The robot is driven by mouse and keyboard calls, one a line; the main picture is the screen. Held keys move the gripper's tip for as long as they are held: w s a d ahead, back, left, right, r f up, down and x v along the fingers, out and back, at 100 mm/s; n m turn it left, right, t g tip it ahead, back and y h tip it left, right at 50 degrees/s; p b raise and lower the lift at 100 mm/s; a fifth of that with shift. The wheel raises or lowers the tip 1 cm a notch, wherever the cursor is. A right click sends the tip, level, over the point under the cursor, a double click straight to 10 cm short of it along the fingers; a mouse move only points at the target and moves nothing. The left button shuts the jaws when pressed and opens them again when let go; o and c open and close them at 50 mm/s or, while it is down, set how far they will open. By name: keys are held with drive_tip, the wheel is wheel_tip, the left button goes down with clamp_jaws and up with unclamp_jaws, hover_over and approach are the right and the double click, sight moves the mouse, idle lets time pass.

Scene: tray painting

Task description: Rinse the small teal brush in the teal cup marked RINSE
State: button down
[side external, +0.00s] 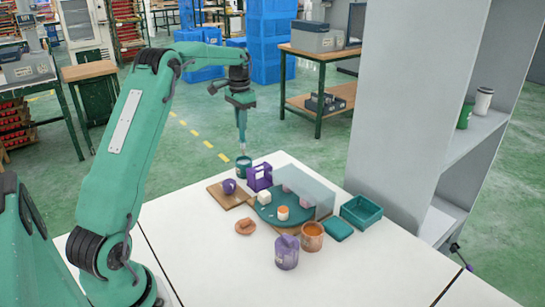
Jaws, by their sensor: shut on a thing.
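My gripper (240,104) is shut on the small teal brush (241,125), which hangs upright below it. The teal cup (243,169) stands near the far edge of the white table, directly under the brush in the side external view. The brush's lower end meets the cup's rim in the picture. I cannot tell whether the tip is inside the cup or just above it. The RINSE marking is too small to read.
A purple rack (250,184) and a wooden board (217,193) with a purple mug (229,186) stand near the cup. A round teal tray (268,215) holds small items beside a clear panel (318,185). Orange (312,238) and purple (287,255) jars stand in front. The table's front is clear.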

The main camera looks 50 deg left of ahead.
drive_tip(key=shift+r, duration=1.65)
